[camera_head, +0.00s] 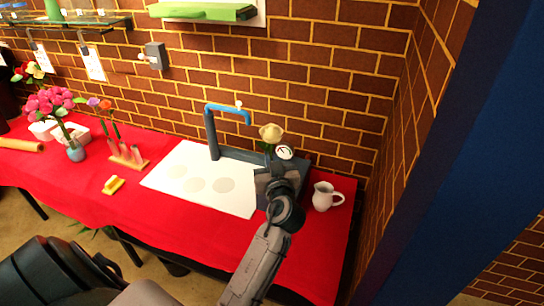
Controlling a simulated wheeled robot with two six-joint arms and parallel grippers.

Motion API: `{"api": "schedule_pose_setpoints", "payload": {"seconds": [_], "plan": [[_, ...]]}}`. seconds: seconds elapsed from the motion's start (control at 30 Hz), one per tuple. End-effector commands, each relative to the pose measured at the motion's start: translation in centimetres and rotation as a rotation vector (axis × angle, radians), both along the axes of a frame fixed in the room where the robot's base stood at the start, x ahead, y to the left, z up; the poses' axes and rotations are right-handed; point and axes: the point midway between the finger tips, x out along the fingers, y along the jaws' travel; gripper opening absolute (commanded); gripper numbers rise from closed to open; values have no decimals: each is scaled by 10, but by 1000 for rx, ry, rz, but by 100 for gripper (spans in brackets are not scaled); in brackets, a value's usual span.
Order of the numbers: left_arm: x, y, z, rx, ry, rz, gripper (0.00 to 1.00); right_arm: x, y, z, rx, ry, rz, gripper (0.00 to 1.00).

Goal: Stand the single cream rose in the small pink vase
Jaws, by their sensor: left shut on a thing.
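The cream rose (271,132) stands upright above the dark base at the right of the table, its green stem running down behind my gripper. My left gripper (270,171) is at the stem, shut on the rose just below its head. The fingertips and lower stem are largely hidden by my wrist. I cannot make out a small pink vase; my arm covers part of that area. My right gripper is not in view.
A dark post with a blue hooked arm (229,111) rises behind a white sheet (178,164) with grey circles. A round dial (285,152) is beside the rose. A white jug (323,197) stands right. A wooden rack (128,159) and blue vase (76,153) are left.

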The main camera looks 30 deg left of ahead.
Motion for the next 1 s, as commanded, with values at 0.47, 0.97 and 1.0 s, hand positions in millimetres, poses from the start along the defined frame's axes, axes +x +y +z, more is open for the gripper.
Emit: {"api": "schedule_pose_setpoints", "payload": {"seconds": [0.47, 0.97, 1.0], "plan": [[0, -1, -29, 1, 1, -4, 0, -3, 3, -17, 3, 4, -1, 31], [0, -1, -63, 0, 0, -4, 0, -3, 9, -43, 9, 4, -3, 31], [0, -1, -66, 0, 0, -4, 0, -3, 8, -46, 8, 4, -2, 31]]}}
